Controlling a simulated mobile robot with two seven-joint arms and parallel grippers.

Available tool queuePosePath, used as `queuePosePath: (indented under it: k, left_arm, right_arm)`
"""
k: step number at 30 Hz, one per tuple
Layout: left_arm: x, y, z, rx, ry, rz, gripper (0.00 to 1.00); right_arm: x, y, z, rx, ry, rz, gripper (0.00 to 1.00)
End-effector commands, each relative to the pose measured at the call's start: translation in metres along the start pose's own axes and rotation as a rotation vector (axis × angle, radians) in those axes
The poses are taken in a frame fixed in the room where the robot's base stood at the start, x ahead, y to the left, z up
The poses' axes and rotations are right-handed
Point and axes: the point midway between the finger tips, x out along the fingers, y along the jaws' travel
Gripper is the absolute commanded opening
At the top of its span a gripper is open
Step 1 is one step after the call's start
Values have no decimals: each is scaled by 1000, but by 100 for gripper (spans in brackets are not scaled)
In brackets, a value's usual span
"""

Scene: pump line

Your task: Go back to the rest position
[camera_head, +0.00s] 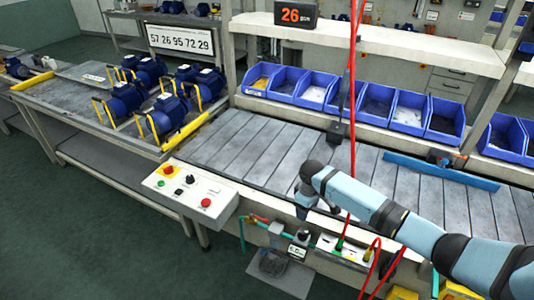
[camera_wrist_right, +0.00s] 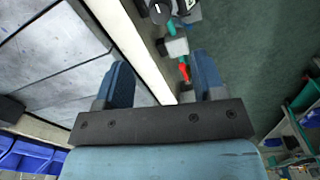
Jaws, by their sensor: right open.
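My right arm reaches in from the right in the head view. Its gripper (camera_head: 306,199) is over the front edge of the slatted line (camera_head: 262,150), partly hidden by my wrist. In the right wrist view the two blue fingers of the right gripper (camera_wrist_right: 160,62) are apart, with nothing held between them. The line's pale front edge (camera_wrist_right: 130,42) runs behind the fingers, with grey slats to the left. My left gripper is in neither view.
A control box (camera_head: 190,190) with buttons stands left of my right gripper. Hanging red hoses (camera_head: 353,90) pass close to my right arm. Blue bins (camera_head: 409,112) line the back, and blue pumps (camera_head: 167,113) sit on the left table. A blue bar (camera_head: 440,170) lies on the line.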

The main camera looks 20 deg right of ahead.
Motion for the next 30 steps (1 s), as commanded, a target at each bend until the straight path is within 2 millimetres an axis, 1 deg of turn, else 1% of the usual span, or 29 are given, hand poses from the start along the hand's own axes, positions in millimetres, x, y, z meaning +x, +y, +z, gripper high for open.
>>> queuePosePath:
  k: [3,5,8,11,12,13,14,15,17,18,20,21,24,27,30]
  left_arm:
    - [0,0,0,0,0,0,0]
    - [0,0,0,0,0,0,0]
    - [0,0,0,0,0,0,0]
    - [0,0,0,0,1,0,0]
    - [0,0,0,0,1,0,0]
    - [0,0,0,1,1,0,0]
    - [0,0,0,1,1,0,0]
    - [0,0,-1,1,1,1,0]
    - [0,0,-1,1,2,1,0]
    - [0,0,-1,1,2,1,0]
    - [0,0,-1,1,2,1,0]
    - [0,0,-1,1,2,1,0]
    - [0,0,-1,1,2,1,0]
    - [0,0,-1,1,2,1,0]
    - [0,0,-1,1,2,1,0]
  right_arm:
    - [1,-1,0,-1,2,-1,63]
    - [5,-7,1,-3,11,-3,63]
    - [23,-32,3,-13,63,-8,63]
    - [48,-77,10,-19,165,-18,63]
    - [58,-97,14,-16,218,-22,63]
    - [64,-113,17,-13,259,-26,63]
    - [69,-128,22,-6,302,-29,63]
    - [73,-147,27,2,358,-31,63]
    - [77,-173,37,21,442,-34,63]
    - [78,-189,44,39,496,-35,63]
    - [76,-211,57,66,575,-31,63]
    - [73,-224,66,85,627,-27,63]
    - [61,-250,91,140,749,-6,63]
    - [46,-266,114,187,849,24,63]
    - [32,-274,134,220,921,56,63]
